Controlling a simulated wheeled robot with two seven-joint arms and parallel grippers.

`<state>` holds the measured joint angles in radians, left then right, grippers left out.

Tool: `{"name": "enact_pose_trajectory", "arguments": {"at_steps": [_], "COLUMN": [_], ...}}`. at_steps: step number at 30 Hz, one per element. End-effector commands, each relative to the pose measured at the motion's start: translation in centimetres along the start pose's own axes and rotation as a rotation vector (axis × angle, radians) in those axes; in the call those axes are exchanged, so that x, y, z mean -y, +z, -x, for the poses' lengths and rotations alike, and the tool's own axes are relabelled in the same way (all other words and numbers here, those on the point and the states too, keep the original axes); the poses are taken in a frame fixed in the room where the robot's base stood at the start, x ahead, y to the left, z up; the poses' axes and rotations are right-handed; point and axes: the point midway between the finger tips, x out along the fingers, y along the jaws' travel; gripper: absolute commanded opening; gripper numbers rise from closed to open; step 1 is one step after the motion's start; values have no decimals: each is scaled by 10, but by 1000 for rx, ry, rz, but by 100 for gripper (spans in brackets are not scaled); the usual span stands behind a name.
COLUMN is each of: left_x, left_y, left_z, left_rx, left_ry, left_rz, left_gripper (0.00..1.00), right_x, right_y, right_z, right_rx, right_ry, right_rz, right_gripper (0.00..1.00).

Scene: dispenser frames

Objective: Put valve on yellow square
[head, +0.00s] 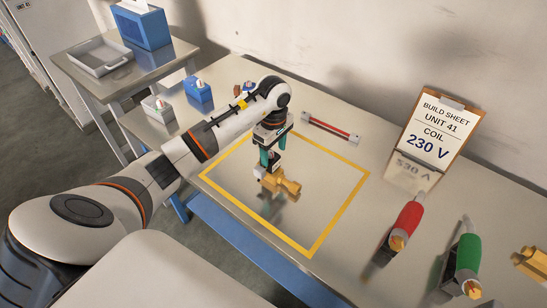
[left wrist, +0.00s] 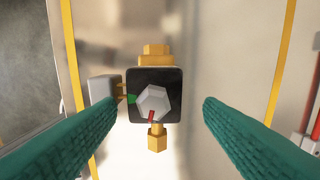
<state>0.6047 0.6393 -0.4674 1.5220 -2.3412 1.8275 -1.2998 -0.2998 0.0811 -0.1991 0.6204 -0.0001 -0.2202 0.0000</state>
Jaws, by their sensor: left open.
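The valve (head: 284,184) has a brass body and lies inside the yellow square (head: 336,221) outlined on the table. In the left wrist view the valve (left wrist: 155,142) shows brass ends above and below a black square block (left wrist: 136,88) with a grey hexagonal top and a red mark. A light grey connector (left wrist: 102,89) sits at the block's left side. My left gripper (head: 269,160) is above the valve, pointing down. Its green fingers (left wrist: 160,106) are open, one on each side of the valve, with visible gaps. My right gripper is not in view.
A red-handled tool (head: 408,219) and a green-handled tool (head: 467,253) stand at the right. Another brass part (head: 531,262) is at the right edge. A build sheet (head: 433,128) reading 230 V stands behind. A red bar (head: 331,128) lies behind the square.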

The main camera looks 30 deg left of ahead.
Motion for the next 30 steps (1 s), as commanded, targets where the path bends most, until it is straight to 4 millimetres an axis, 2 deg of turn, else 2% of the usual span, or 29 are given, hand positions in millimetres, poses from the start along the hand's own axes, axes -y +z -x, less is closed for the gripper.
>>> {"name": "enact_pose_trajectory", "arguments": {"at_steps": [1,6,12,18,30], "left_x": [2,1,1,0,0], "left_y": [1,1,1,0,0], "left_z": [10,47,79,89,90], "left_rx": [3,3,1,0,0], "left_ry": [-8,-7,-3,0,0], "left_rz": [-1,-1,1,-1,0], "left_gripper": [62,62,62,62,62], "right_x": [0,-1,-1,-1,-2], "right_y": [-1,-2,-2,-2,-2], "right_z": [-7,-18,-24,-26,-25], "right_rx": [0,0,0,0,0], "right_ry": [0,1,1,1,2], "right_rz": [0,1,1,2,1], "right_gripper": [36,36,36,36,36]}}
